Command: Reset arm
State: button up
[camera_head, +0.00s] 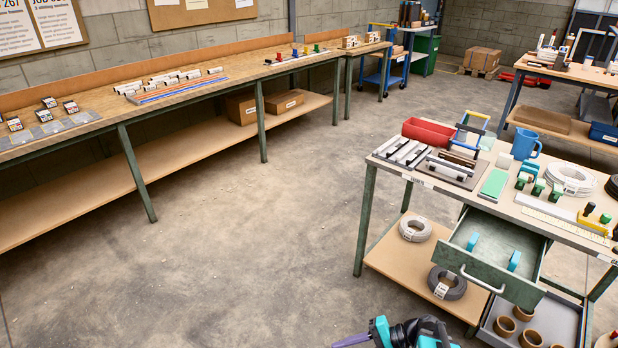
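Part of my arm shows at the bottom edge of the head view, in dark and teal colours with a purple piece pointing left. My gripper's fingertips cannot be made out clearly, so I cannot tell whether it is open or shut. The arm is low, in front of the workbench (402,178) on the right, and apart from it as seen here. No object is seen in its grasp.
The workbench's green drawer (497,262) is pulled out, with teal pieces inside. A red bin (427,132) and a blue mug (526,142) stand on top. Cable coils (447,283) lie on its shelf. A long bench (180,88) lines the left wall. The concrete floor (240,235) between is clear.

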jog(key=s+a+f+n+g+h+p, duration=0.1)
jog(key=s+a+f+n+g+h, duration=0.15)
jog(key=s+f, duration=0.35)
jog(key=s+a+f+n+g+h+p, duration=0.1)
jog(key=s+f+n+g+h, duration=0.2)
jog(key=s, duration=0.6)
jog(key=s+d+f+n+h, duration=0.1)
jog(key=d+f+h, duration=0.5)
jog(key=d, duration=0.4)
jog(key=shift+s+h, duration=0.25)
jog(key=shift+h, duration=0.3)
